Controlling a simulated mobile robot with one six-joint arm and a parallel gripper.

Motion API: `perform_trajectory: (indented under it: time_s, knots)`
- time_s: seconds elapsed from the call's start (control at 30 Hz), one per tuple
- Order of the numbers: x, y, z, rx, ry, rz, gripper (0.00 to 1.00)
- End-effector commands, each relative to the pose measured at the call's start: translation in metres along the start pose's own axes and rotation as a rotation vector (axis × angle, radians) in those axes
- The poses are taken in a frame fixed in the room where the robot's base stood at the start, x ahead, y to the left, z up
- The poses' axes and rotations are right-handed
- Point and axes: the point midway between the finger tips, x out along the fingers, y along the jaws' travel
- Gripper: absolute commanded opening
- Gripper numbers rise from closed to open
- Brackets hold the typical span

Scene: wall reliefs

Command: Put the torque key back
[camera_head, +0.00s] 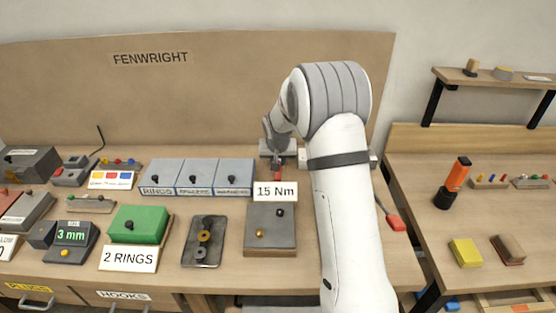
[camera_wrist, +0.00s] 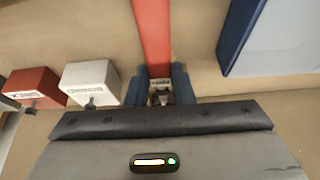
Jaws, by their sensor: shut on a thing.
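My gripper (camera_head: 275,145) is at the back of the bench, beside the row of blue-grey boxes. In the wrist view my gripper (camera_wrist: 159,88) has its two dark blue fingers shut on one end of a long red bar (camera_wrist: 153,35), apparently the torque key. The bar runs up out of the wrist picture, so its far end is hidden there. In the head view a short red piece (camera_head: 278,169) shows under the gripper. My arm hides much of the bench behind it, and I cannot tell whether the bar touches anything.
A grey block (camera_head: 270,240) with a "15 Nm" sign (camera_head: 275,191) stands in front. Blue-grey boxes (camera_head: 197,174) stand left. A red-handled piece (camera_head: 396,223) lies right of my arm. The wrist view shows red (camera_wrist: 36,86) and white (camera_wrist: 90,80) boxes close by.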

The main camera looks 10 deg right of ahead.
Motion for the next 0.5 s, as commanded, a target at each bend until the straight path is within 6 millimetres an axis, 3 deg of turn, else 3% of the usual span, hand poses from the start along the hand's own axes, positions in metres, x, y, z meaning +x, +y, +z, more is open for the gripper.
perform_trajectory:
  time_s: [0.17, 0.2, 0.43, 0.5]
  knots:
    - [0.0028, 0.0004, 0.0008, 0.0, 0.001, 0.0, 0.0]
    - [0.0021, 0.0005, 0.001, 0.0, -0.001, 0.001, 0.24]
    - [0.0018, 0.0009, 0.0008, 0.001, -0.001, 0.001, 0.42]
    - [0.0018, 0.001, 0.0008, 0.001, -0.001, 0.001, 0.43]
